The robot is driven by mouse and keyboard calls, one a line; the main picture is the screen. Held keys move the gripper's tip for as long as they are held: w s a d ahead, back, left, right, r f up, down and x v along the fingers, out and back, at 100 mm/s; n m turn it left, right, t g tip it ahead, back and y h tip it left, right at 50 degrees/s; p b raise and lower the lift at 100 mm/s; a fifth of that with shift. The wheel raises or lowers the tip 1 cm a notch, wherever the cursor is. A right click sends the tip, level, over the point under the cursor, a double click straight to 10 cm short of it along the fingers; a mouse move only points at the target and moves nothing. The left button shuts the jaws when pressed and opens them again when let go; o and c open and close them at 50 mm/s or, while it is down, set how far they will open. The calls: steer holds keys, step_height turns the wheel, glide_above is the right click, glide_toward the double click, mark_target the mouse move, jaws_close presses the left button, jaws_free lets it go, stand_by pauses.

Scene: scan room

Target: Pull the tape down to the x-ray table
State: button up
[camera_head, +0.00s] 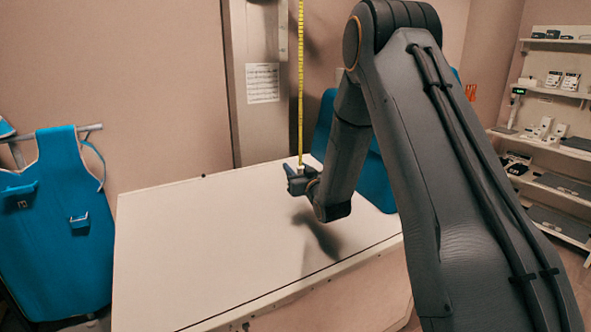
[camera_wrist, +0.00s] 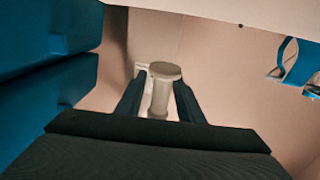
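The yellow tape (camera_head: 300,80) hangs straight down from above in the head view. Its lower end meets my gripper (camera_head: 297,178), which is over the far part of the white x-ray table (camera_head: 190,240). In the wrist view, a pale round end piece (camera_wrist: 163,72) sits between the two dark fingers of my gripper (camera_wrist: 160,92). The fingers look closed against its sides. A dark shadow of my arm falls on the tabletop. The exact gap between the tape's end and the tabletop is hard to tell.
A blue apron (camera_head: 62,220) hangs on a rail at the left. A blue padded item (camera_head: 375,182) stands behind the table, partly hidden by my arm. Shelves (camera_head: 555,145) with boxes and devices stand at the right. The tabletop is clear.

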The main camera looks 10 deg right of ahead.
steer(key=s+d+b, duration=0.1)
steer(key=s, duration=0.6)
steer(key=shift+s+b, duration=0.35)
steer(key=shift+s, duration=0.05)
steer(key=shift+d, duration=0.1)
